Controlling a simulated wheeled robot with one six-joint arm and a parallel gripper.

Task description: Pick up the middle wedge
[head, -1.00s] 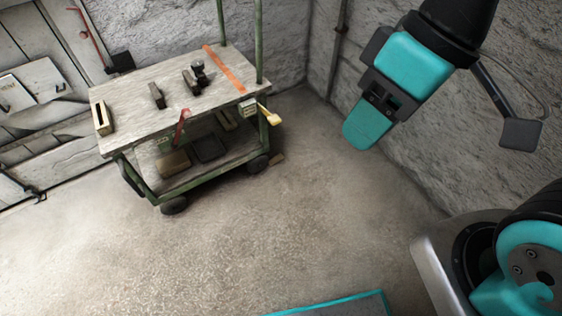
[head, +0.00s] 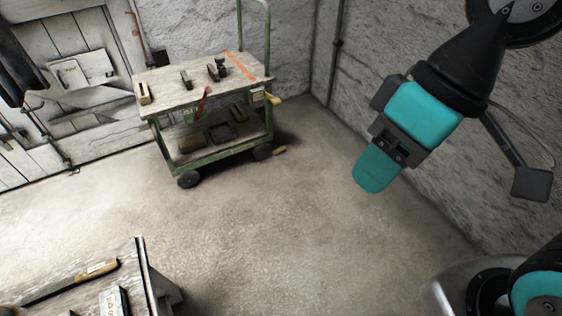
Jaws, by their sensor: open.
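Three small objects stand in a row on the top of a green-framed cart (head: 168,101) at the upper left of the head view. The one in the middle is a small dark narrow piece (head: 186,80), perhaps the middle wedge; it is too small to be sure. My gripper (head: 379,166), with teal and dark parts, hangs at the right, well apart from the cart. It is open, with nothing visible in it; one finger hides the other.
An orange strip (head: 241,66) lies across the cart top. Dark trays (head: 221,133) sit on its lower shelf. A worktable (head: 70,285) with a wooden-handled tool (head: 95,270) fills the lower left corner. Stone walls stand behind. The middle floor is clear.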

